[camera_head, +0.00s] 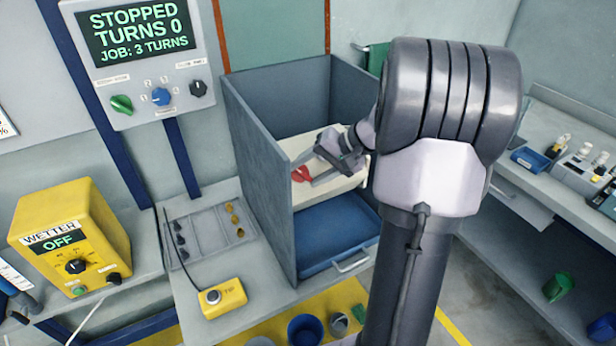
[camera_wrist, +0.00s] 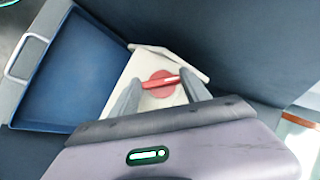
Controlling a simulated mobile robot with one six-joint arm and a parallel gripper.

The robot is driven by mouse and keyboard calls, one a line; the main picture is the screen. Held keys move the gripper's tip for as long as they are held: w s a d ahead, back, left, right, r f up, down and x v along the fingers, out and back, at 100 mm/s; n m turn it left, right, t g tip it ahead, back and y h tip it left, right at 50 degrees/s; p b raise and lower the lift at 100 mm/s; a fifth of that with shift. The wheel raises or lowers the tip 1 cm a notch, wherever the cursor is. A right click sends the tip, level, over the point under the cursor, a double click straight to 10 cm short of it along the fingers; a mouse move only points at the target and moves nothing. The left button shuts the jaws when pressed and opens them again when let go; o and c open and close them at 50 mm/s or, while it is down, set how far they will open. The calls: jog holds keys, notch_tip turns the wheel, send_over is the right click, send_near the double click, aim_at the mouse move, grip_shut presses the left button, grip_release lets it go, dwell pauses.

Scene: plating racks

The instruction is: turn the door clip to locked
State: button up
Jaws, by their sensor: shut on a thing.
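The door clip is a small red piece (camera_wrist: 160,83) on a pale panel (camera_wrist: 120,95), which I take to be the door. In the wrist view my gripper (camera_wrist: 160,86) has a finger on either side of the clip and is shut on its raised bar. The bar runs nearly across the picture, between the fingertips. In the head view the clip (camera_head: 301,173) shows as red at my gripper (camera_head: 318,172), in front of the pale panel inside the grey cabinet (camera_head: 262,170). I cannot read any locked mark on it.
A blue tray (camera_head: 310,272) with a handle lies below the panel. The cabinet's side walls stand close around my gripper. A yellow pendant (camera_head: 222,297) and a yellow wetter box (camera_head: 70,240) are at left. My arm hides part of the cabinet's right side.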

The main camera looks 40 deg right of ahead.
jog(key=m+t+b, duration=0.1)
jog(key=m, duration=0.1)
jog(key=m+t+y+b, duration=0.1)
jog(key=m+b, duration=0.1)
jog(key=shift+s+f+t, duration=0.15)
jog(key=shift+f+t, duration=0.15)
jog(key=shift+f, duration=0.05)
jog(key=shift+m+t+y+b, duration=0.4)
jog(key=shift+m+t+b, duration=0.3)
jog(key=shift+m, duration=0.3)
jog(key=o, duration=1.1)
jog(key=shift+s+d+r, duration=0.1)
jog(key=shift+r, duration=0.05)
jog(key=p+v, duration=0.5)
jog(key=v, duration=1.2)
jog(key=shift+s, duration=0.2)
